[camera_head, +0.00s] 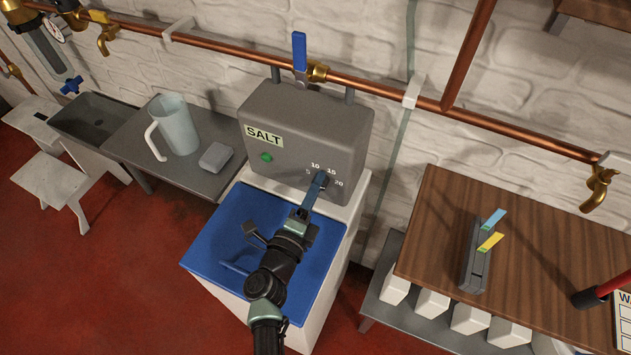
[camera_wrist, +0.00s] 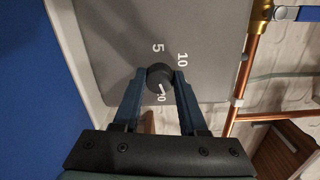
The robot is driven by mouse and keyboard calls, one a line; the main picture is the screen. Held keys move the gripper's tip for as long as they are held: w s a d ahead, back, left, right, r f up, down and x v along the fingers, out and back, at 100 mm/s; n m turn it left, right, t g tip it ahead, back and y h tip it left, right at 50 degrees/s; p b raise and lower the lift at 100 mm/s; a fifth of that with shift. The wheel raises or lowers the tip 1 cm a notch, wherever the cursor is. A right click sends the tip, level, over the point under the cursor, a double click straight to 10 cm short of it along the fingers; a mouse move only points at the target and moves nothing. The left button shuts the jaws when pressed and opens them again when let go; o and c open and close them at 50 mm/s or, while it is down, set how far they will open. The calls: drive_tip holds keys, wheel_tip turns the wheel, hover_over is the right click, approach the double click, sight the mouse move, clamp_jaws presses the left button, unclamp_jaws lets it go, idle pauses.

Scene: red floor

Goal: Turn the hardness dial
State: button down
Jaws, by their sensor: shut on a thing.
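The hardness dial (camera_wrist: 159,77) is a dark round knob with a white pointer mark, on the front of a grey box marked SALT (camera_head: 300,125). In the wrist view the numbers 5 and 10 show beside it, and another number is partly covered near its pointer. In the head view the scale 5, 10, 15, 20 shows around the dial, which is mostly hidden behind my gripper (camera_head: 320,180). In the wrist view my gripper (camera_wrist: 160,84) has one finger on each side of the dial and is shut on it.
A blue lid or basin (camera_head: 215,235) on the white cabinet lies below my arm. A copper pipe with a blue-handled valve (camera_head: 299,52) runs behind the box. A jug (camera_head: 174,125) stands on the left bench. A wooden table (camera_head: 540,255) is at right.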

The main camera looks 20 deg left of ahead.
sight(323, 146)
drive_tip(key=n+p, duration=0.2)
drive_tip(key=n, duration=0.2)
drive_tip(key=shift+p, duration=0.4)
drive_tip(key=shift+f+n+p, duration=0.1)
drive_tip(key=shift+n+p, duration=0.7)
drive_tip(key=shift+n, duration=1)
drive_tip(key=shift+h, duration=0.4)
drive_tip(key=shift+c, duration=2.2)
unclamp_jaws()
wheel_tip(323, 146, up, 10)
drive_tip(key=p, duration=0.5)
